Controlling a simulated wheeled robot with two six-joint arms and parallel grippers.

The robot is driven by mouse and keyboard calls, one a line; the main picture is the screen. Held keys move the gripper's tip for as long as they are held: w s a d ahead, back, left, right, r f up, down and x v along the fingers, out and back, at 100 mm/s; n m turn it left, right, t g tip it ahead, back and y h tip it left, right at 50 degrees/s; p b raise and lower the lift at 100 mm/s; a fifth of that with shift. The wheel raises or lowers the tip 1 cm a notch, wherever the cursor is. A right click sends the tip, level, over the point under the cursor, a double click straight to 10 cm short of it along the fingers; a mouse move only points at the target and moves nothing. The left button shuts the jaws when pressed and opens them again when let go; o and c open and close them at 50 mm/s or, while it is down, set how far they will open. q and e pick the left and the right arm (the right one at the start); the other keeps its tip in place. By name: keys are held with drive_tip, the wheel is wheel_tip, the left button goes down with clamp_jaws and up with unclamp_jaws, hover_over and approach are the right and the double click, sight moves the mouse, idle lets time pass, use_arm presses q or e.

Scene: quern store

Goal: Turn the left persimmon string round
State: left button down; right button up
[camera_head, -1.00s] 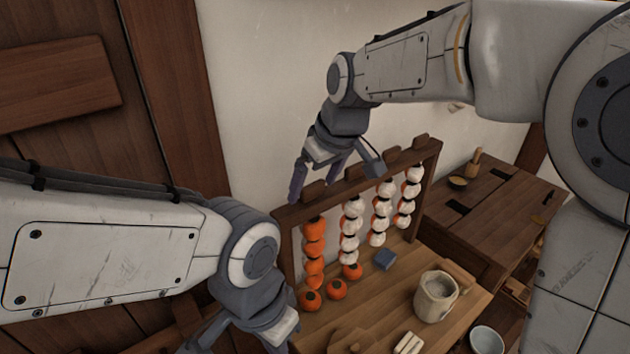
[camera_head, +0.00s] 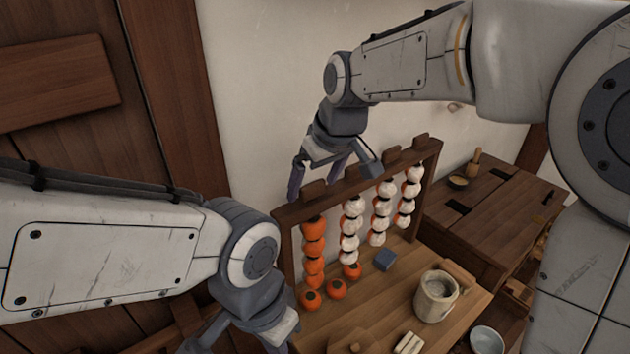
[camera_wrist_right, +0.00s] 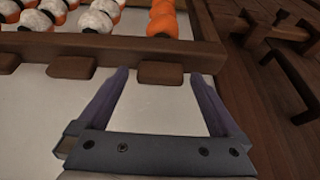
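The left persimmon string (camera_head: 314,256) is a column of orange fruit hanging from the left end of a dark wooden rack (camera_head: 436,165). In the right wrist view it shows at the top (camera_wrist_right: 165,20). A wooden block (camera_wrist_right: 160,73) sits on the rack's top bar above this string. My right gripper (camera_head: 315,189) is over the left part of the bar. In its wrist view the gripper (camera_wrist_right: 158,75) is open, its fingers on either side of the block, with nothing clearly held. My left gripper is low in the head view, its fingers cut off by the frame edge.
Several whitish strings (camera_head: 350,228) hang to the right on the same rack. A white wall (camera_head: 255,80) is behind the rack.

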drive_tip(key=shift+r, duration=0.1)
drive_tip(key=shift+s+d+r, duration=0.1)
drive_tip(key=shift+r, duration=0.2)
drive_tip(key=b+v, duration=0.2)
drive_tip(key=v, duration=0.7)
drive_tip(key=shift+r, duration=0.3)
drive_tip(key=shift+s, duration=0.1)
